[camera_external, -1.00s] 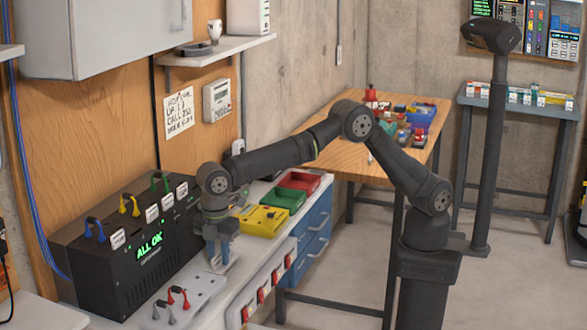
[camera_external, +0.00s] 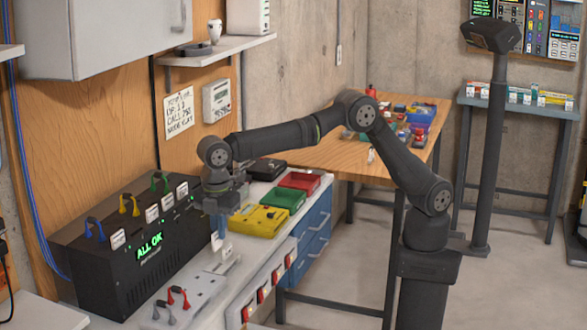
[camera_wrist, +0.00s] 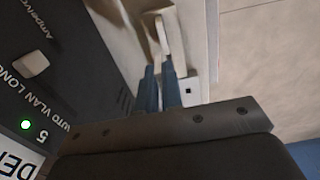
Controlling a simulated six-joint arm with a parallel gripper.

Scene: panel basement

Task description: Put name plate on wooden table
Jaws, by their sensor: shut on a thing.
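My gripper (camera_external: 219,226) is above the white counter beside the black device, pointing down. Its blue fingers are shut on a small white piece, which I take to be the name plate (camera_external: 218,242). In the wrist view the pale name plate (camera_wrist: 162,38) sticks out beyond the two blue fingertips (camera_wrist: 160,82); its face cannot be read. The fingers hide part of it. The wooden table (camera_external: 345,154) stands at the back, behind my arm, with its near left top bare.
The black device (camera_external: 125,270) with an "ALL OK" display stands close left of my gripper. Yellow (camera_external: 260,221), green (camera_external: 284,201) and red (camera_external: 301,181) trays line the counter. Several coloured items crowd the table's far part. A dark post (camera_external: 490,170) stands right.

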